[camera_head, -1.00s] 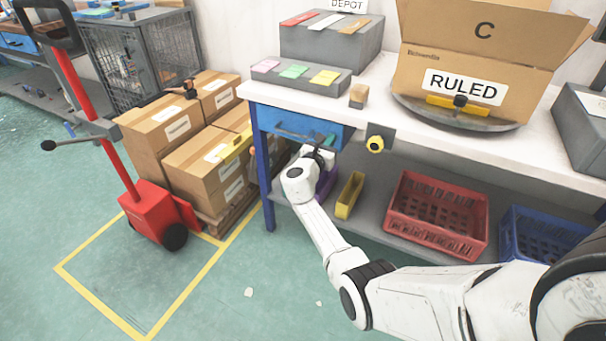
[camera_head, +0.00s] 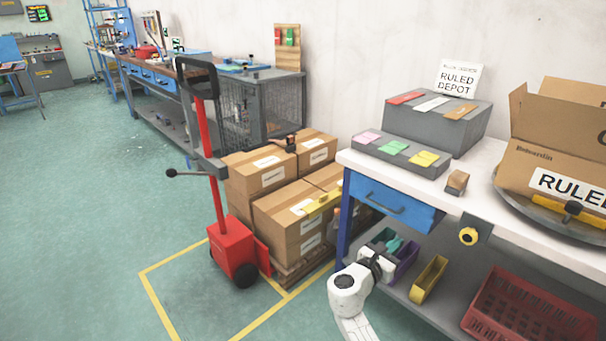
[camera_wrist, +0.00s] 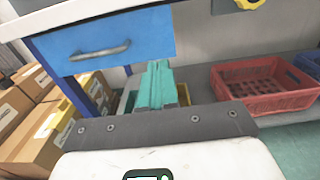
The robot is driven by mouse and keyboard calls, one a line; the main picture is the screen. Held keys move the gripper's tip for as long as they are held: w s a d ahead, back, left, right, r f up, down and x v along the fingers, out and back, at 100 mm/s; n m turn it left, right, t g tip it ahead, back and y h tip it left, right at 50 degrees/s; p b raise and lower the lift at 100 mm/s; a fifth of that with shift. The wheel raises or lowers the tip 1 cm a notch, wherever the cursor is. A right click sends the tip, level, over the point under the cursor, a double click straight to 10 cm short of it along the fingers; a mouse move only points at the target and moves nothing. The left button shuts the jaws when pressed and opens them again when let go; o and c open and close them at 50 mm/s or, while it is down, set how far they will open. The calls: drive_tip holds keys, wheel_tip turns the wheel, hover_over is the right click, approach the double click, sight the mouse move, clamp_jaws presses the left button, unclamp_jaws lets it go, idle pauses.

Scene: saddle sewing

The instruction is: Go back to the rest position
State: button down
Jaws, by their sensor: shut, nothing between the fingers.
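My gripper (camera_head: 394,245) is at the front of the workbench, below and in front of the blue drawer (camera_head: 391,204). Its teal fingers are together and empty, and they show at the middle of the wrist view (camera_wrist: 156,86). The drawer with its grey handle looks shut and fills the upper left of the wrist view (camera_wrist: 105,40). In the head view, a purple bin (camera_head: 405,262) on the lower shelf is partly hidden behind my gripper.
A yellow bin (camera_head: 428,279) and a red crate (camera_head: 530,315) are on the lower shelf. Stacked cartons (camera_head: 290,224) and a red pallet truck (camera_head: 232,249) stand left of the bench. A carton marked RULED (camera_head: 550,165) sits on a round grey turntable. The floor at left is clear.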

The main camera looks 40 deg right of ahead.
drive_tip(key=s+a+f+m+y, duration=0.6)
drive_tip(key=s+a+m+y, duration=0.25)
drive_tip(key=a, duration=0.45)
drive_tip(key=s+a+f+m+y, duration=0.5)
drive_tip(key=s+a+m+y, duration=0.35)
drive_tip(key=a, duration=0.45)
drive_tip(key=s+a+r+m+p, duration=0.1)
drive_tip(key=s+a+r+m, duration=0.1)
drive_tip(key=s+a, duration=0.35)
wheel_tip(320, 180, up, 13)
drive_tip(key=w+p, duration=0.1)
drive_tip(key=p, duration=1.2)
drive_tip(key=shift+a+r+y, duration=0.2)
drive_tip(key=shift+y, duration=0.2)
